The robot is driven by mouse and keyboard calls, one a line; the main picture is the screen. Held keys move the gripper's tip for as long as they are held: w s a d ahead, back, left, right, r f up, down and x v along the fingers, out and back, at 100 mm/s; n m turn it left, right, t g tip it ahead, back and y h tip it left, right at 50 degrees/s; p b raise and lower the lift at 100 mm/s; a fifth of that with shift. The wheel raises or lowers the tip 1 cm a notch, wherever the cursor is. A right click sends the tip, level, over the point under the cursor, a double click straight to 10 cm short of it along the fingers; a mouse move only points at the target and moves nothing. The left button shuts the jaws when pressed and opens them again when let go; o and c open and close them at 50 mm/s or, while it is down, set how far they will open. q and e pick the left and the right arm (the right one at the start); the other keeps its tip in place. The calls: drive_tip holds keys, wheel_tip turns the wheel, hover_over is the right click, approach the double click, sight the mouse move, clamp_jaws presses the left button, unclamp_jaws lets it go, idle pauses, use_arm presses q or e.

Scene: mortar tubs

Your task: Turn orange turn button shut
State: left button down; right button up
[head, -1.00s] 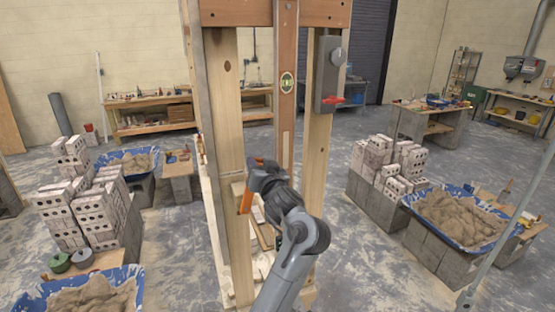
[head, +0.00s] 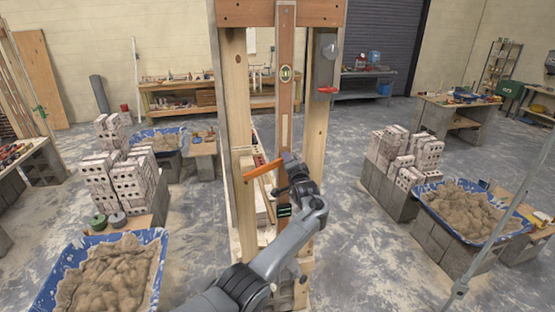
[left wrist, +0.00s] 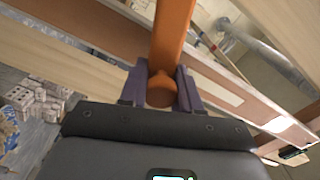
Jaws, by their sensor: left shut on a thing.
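The orange turn button (head: 262,169) is a long bar on the wooden frame. In the head view it lies close to horizontal, its left end lower, and it reaches across the left post. My left gripper (head: 283,160) is shut on its right end. In the left wrist view the orange turn button (left wrist: 172,35) runs up from between the dark purple fingers of my left gripper (left wrist: 161,88), its rounded end held between them. Its pivot is not clear in either view. My right gripper is not in view.
The wooden frame has a left post (head: 236,110), a middle board (head: 284,110) with a yellow level vial, and a right post bearing a grey box (head: 325,62) with a red handle. Mortar tubs (head: 160,262) and brick stacks stand on both sides, clear of the gripper.

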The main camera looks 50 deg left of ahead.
use_arm(q)
drive_tip(key=f+m, duration=0.1)
drive_tip(key=f+m+b, duration=0.1)
drive_tip(key=f, duration=0.1)
drive_tip(key=f+m+b, duration=0.1)
drive_tip(key=f+m, duration=0.1)
drive_tip(key=shift+w+d+f, duration=0.2)
drive_tip(key=shift+w+f, duration=0.05)
drive_tip(key=shift+w, duration=0.15)
drive_tip(key=shift+f, duration=0.1)
drive_tip(key=c, duration=0.8)
unclamp_jaws()
drive_tip(key=shift+c, duration=0.2)
drive_tip(key=v, duration=1)
drive_tip(key=shift+d+p, duration=0.4)
drive_tip(key=shift+p, duration=0.05)
